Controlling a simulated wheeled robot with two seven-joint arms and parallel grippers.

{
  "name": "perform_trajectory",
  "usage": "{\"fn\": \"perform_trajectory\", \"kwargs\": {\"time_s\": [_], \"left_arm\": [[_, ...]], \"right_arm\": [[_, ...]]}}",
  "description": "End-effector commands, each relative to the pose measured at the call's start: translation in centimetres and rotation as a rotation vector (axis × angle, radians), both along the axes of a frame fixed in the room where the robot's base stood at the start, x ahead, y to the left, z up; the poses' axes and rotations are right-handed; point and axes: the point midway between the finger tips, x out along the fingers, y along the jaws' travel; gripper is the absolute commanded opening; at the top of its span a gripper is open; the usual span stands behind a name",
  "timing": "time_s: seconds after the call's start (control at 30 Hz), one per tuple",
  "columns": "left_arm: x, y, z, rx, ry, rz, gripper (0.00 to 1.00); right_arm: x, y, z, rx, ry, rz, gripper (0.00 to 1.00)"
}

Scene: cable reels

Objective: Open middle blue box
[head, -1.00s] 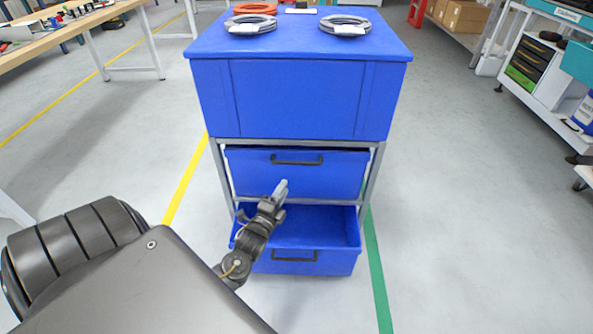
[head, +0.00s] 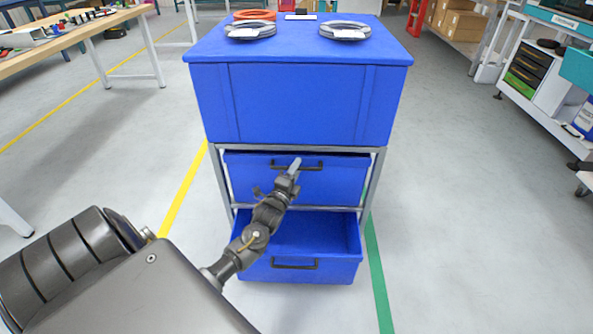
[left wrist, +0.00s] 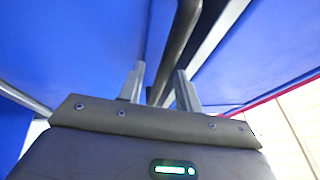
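The middle blue box (head: 335,188) sits in the grey frame under the large blue top cabinet (head: 290,105). Its black handle (head: 312,166) runs across the upper part of its front. My left gripper (head: 295,165) is at this handle in the head view. In the left wrist view its two fingers (left wrist: 160,88) are apart, with the dark handle bar (left wrist: 180,35) running between them. The fingers do not look closed on the bar. The bottom blue box (head: 340,270) is pulled out and looks empty inside. My right gripper is not in view.
Two grey cable reels (head: 345,31) and an orange one (head: 254,15) lie on the cabinet top. A workbench (head: 75,35) stands at the left and a shelf cart (head: 545,80) at the right. The floor on both sides of the cabinet is clear.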

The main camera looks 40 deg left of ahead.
Motion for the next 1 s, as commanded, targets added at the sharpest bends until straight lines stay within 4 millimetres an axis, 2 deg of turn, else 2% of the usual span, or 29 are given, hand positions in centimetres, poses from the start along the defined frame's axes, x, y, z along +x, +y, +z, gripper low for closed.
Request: {"fn": "perform_trajectory", "kwargs": {"time_s": [0.33, 0.6, 1.0], "left_arm": [[0.46, 0.11, 0.11, 0.000, 0.000, -0.001, 0.34], [0.43, 0.09, 0.09, 0.000, 0.000, -0.001, 0.00], [0.27, -0.15, 0.13, -0.001, 0.001, -0.002, 0.00]], "right_arm": [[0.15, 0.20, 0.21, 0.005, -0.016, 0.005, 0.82], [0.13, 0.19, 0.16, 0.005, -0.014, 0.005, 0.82], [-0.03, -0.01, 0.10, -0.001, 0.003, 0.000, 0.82]]}}
